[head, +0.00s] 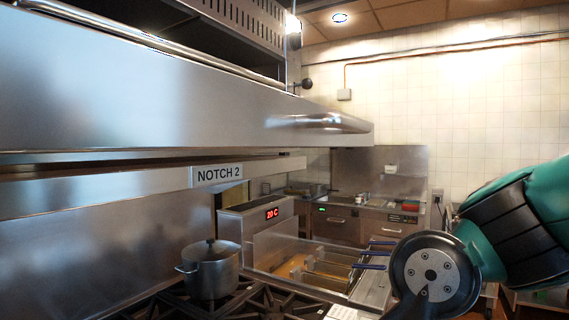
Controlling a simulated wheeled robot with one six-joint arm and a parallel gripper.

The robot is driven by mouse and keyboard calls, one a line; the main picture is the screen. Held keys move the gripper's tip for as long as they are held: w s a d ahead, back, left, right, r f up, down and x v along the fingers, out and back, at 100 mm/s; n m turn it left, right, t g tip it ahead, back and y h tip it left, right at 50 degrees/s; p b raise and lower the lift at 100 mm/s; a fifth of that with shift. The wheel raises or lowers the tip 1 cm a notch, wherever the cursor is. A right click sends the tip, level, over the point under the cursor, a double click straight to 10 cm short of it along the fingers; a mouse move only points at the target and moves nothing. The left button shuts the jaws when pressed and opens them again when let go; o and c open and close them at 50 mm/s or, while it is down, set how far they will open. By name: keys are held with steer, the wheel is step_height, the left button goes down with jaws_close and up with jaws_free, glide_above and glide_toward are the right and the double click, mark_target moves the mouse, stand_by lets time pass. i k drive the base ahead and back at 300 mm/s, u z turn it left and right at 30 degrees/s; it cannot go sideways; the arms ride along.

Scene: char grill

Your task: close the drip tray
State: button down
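A large stainless-steel unit (150,85) fills the upper left, with a barred rack and a long rail on top. A rounded metal lip (325,122), like a pull handle, sticks out near its right end. Below it runs a narrow gap and a steel strip (120,190) with a "NOTCH 2" label (217,175). I cannot tell for certain which of these parts is the drip tray or how far out it stands. My arm, teal and black with a round grey end cap, is at the lower right, apart from the lip. My gripper's fingers do not show.
A lidded pot (210,270) stands on a black burner grate (250,303) below the unit. Behind it is a fryer (315,265) with blue-handled baskets and a "20 C" display. A counter (350,205) stands at the back. A black knob (306,84) projects near the rack.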

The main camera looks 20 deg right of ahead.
mark_target(66, 87)
steer(key=u, duration=0.15)
steer(key=k, duration=0.7)
steer(key=z, duration=0.95)
steer(key=i, duration=0.5)
steer(key=z, duration=0.05)
